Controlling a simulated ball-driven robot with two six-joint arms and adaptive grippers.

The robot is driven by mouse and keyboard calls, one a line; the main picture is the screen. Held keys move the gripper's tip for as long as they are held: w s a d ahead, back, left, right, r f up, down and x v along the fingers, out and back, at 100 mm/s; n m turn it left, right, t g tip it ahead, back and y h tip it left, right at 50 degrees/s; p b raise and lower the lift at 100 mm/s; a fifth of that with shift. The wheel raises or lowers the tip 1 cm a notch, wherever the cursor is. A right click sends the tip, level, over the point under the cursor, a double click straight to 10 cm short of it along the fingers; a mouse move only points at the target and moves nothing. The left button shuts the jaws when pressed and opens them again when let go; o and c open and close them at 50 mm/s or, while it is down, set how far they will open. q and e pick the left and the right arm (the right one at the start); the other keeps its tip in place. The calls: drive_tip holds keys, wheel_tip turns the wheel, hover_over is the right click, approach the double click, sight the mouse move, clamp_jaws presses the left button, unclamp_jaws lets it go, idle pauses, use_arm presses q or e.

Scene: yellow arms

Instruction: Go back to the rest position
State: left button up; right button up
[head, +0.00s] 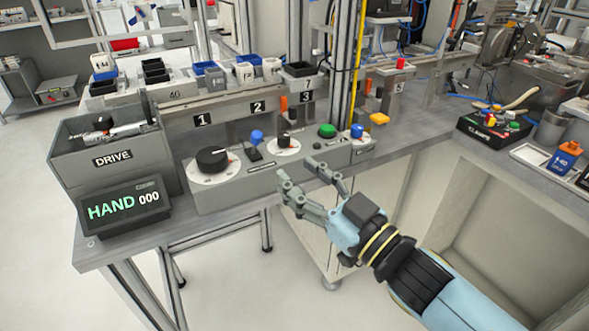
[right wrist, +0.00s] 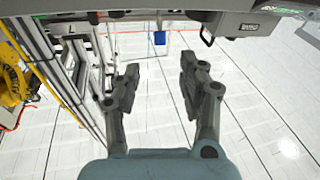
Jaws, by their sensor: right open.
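My right gripper (head: 306,180) is open and empty in the head view, in front of the control panel's front edge. Its arm comes in from the lower right. In the right wrist view the two fingers (right wrist: 160,75) are spread with nothing between them, and floor shows beyond. The grey control panel (head: 262,172) has a large black knob (head: 212,159), a blue-topped lever (head: 256,138), a smaller knob (head: 284,140), a green button (head: 327,130) and a blue button (head: 357,130). My left gripper is not in view.
Small bins stand behind the panel. A black tray (head: 490,135) with coloured parts is at the right. Open floor (head: 225,290) lies in front of the bench.

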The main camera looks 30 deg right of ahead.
drive_tip(key=s+d+f+m+g+h+b, duration=0.1)
drive_tip(key=s+d+f+g+h, duration=0.2)
drive_tip(key=f, duration=0.8)
drive_tip(key=s+d+f+m+g+b, duration=0.15)
drive_tip(key=s+f, duration=0.35)
drive_tip(key=f, duration=0.7)
drive_tip(key=s+d+f+m+g+h+b, duration=0.1)
drive_tip(key=s+d+f+m+g+h, duration=0.15)
drive_tip(key=f, duration=0.85)
drive_tip(key=s+d+f+g, duration=0.1)
drive_tip(key=s+f+g, duration=0.2)
drive_tip(key=s, duration=0.7)
drive_tip(key=s+d+f+g, duration=0.1)
drive_tip(key=s+f+g, duration=0.3)
drive_tip(key=s+f, duration=0.4)
drive_tip(key=s+d+f+g, duration=0.2)
drive_tip(key=s+f+g, duration=0.2)
drive_tip(key=s, duration=0.8)
drive_tip(key=shift+s+f+n+h, duration=0.25)
drive_tip(key=shift+f+n+h, duration=0.1)
drive_tip(key=shift+f, duration=0.4)
